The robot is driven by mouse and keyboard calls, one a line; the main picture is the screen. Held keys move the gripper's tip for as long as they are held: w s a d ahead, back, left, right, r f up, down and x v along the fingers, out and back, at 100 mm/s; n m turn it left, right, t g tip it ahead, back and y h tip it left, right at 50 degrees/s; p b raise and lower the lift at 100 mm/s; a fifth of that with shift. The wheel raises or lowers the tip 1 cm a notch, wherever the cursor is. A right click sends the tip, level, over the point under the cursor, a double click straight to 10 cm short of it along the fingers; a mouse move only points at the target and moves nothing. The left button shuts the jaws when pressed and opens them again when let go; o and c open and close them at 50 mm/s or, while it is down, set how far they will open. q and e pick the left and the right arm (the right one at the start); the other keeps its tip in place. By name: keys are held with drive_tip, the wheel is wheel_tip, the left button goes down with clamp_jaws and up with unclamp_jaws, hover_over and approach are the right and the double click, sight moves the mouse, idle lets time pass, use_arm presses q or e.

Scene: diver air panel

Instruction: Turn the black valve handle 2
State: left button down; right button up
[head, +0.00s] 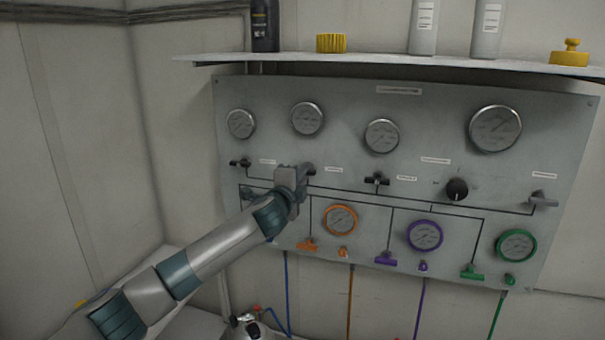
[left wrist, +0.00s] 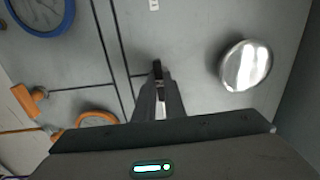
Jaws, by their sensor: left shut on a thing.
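The grey panel (head: 330,95) carries a row of small black valve handles under its upper gauges. The second handle from the left is mostly hidden by my left gripper (head: 303,172) in the head view. In the left wrist view the black handle (left wrist: 157,67) shows at the tips of my left gripper (left wrist: 160,88), whose fingers are shut on it. The first black handle (head: 240,163) and the third (head: 376,181) are free. My right gripper is not in view.
A silver gauge (head: 307,118) sits above the held handle, and an orange gauge (head: 341,219) and orange valve (head: 307,245) lie below. A round black knob (head: 457,190) is farther right. A shelf (head: 400,62) with bottles juts out above the panel.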

use_arm(q)
drive_tip(key=shift+f+m, duration=0.1)
drive_tip(key=shift+m, duration=0.2)
drive_tip(key=c, duration=1.8)
unclamp_jaws()
drive_tip(key=shift+c, duration=0.2)
drive_tip(key=shift+s, duration=0.1)
drive_tip(key=b+v, duration=0.7)
drive_tip(key=v, duration=1)
